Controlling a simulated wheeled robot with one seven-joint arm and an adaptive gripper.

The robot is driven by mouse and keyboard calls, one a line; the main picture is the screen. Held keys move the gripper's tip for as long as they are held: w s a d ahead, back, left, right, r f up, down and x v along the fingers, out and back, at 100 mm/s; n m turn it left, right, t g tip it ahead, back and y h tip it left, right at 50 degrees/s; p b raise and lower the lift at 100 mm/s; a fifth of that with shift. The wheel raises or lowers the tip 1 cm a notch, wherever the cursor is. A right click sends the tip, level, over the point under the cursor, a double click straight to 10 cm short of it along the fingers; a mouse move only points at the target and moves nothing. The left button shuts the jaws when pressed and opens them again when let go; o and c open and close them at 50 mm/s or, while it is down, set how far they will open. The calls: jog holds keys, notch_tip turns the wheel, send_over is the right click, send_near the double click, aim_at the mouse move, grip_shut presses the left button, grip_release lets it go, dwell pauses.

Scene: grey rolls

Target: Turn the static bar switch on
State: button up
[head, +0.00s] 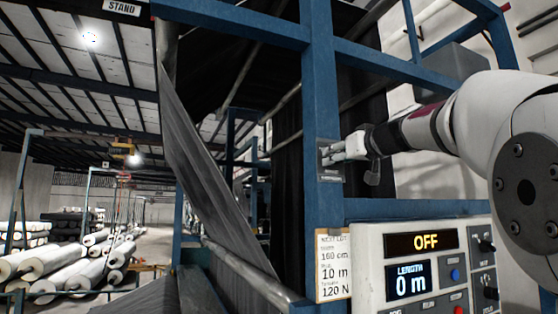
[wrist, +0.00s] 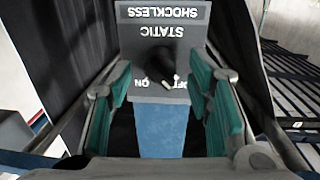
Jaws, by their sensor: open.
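The static bar switch (wrist: 162,65) is a dark rotary knob with a pale mark, on a grey plate (wrist: 135,42) lettered STATIC SHOCKLESS, upside down in the wrist view. OFF and ON lettering lies by the knob, partly covered; I cannot tell which the mark points at. In the head view the grey switch box (head: 326,174) sits on a blue upright post, mostly hidden behind my gripper (head: 332,152). My gripper is open, its teal-padded fingers (wrist: 160,90) to either side of the knob in the wrist view. I cannot tell whether they touch it.
A control panel (head: 372,275) with OFF and 0 m displays stands below my arm. A paper card (head: 333,266) hangs on the post. Dark fabric (head: 205,160) runs left of the post. White rolls (head: 60,265) lie far left.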

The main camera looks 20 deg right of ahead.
jog(key=shift+w, duration=0.25)
grip_shut()
jog(key=shift+m, duration=0.4)
jog(key=shift+r+m+g+y+p, duration=0.15)
jog(key=shift+m+p, duration=0.95)
jog(key=shift+m, duration=1.65)
jog(key=shift+m+g+y+p, duration=0.1)
jog(key=shift+m+y+p, duration=0.15)
jog(key=shift+m+p, duration=1.65)
jog(key=shift+r+m+g+y+p, duration=0.1)
jog(key=shift+m+g+y+p, duration=0.15)
jog(key=shift+m, duration=3.3)
jog(key=shift+d, duration=0.1)
